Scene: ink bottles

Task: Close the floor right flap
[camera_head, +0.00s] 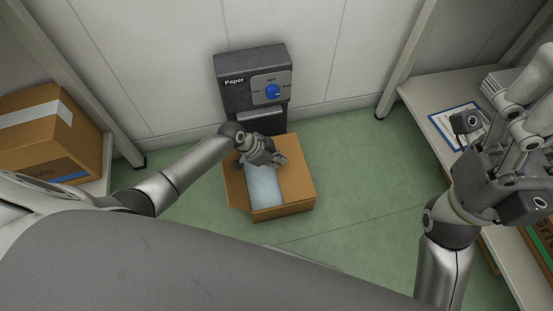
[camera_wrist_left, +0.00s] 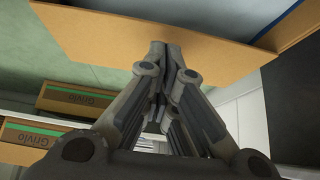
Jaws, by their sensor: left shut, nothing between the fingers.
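An open cardboard box (camera_head: 284,212) stands on the green floor with light-blue contents (camera_head: 263,188) showing inside. Its right flap (camera_head: 298,178) is a brown panel at the box's right side; its exact tilt is hard to tell. My left gripper (camera_head: 279,159) is shut and empty over the far part of the box, by this flap. In the left wrist view its closed fingertips (camera_wrist_left: 165,46) are right by a cardboard panel (camera_wrist_left: 110,38); I cannot tell if they touch it. My right gripper (camera_head: 488,175) is at the right, its fingertips unclear.
A dark paper dispenser (camera_head: 253,85) with a blue knob stands against the wall behind the box. The box's left flap (camera_head: 236,190) spreads outward. A shelf with a carton (camera_head: 45,130) is at left, another shelf (camera_head: 425,100) at right. Green floor is clear around the box.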

